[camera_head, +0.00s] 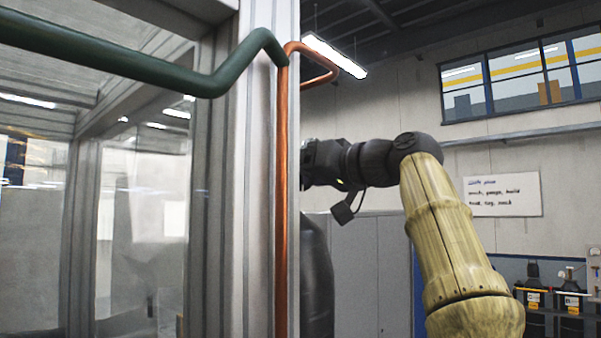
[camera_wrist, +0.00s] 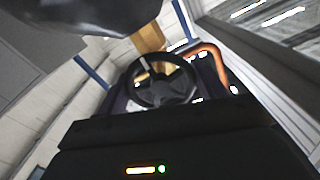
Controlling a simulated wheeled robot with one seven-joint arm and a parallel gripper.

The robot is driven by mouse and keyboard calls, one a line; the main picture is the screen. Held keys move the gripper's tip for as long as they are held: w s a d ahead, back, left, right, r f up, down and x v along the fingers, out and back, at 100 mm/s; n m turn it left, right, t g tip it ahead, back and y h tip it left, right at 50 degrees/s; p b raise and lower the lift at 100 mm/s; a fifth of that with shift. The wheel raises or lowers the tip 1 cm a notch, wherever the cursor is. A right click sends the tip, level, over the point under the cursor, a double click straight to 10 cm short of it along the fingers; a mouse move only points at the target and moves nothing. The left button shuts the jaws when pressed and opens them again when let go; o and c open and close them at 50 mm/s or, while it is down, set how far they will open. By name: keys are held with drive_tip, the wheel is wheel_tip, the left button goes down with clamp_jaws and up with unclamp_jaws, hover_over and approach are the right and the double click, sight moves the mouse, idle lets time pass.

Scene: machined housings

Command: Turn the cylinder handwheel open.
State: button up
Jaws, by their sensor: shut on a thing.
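The handwheel (camera_wrist: 170,88) is a dark spoked ring in the middle of the wrist view. My gripper (camera_wrist: 164,72) has one dark finger on each side of the wheel and is shut on it. The exact contact of the fingertips on the rim is too dark to make out. The dark grey cylinder (camera_head: 317,275) stands partly behind the metal post in the head view. Its rounded body also fills the upper left of the wrist view (camera_wrist: 85,14). In the head view the post hides the wheel and my fingers.
A metal-framed glass enclosure post (camera_head: 262,180) stands close on the left. A copper pipe (camera_head: 281,200) runs down it, and a dark green pipe (camera_head: 120,65) crosses the upper left. Grey cabinets (camera_head: 370,265) stand behind. Space right of my arm looks open.

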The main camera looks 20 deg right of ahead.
drive_tip(key=shift+w+f, duration=0.1)
drive_tip(key=shift+f, duration=0.1)
drive_tip(key=o, duration=1)
drive_tip(key=shift+r, duration=0.1)
drive_tip(key=b+v, duration=0.3)
drive_tip(key=v, duration=1.4)
drive_tip(key=shift+s+d, duration=0.15)
drive_tip(key=shift+s, duration=0.1)
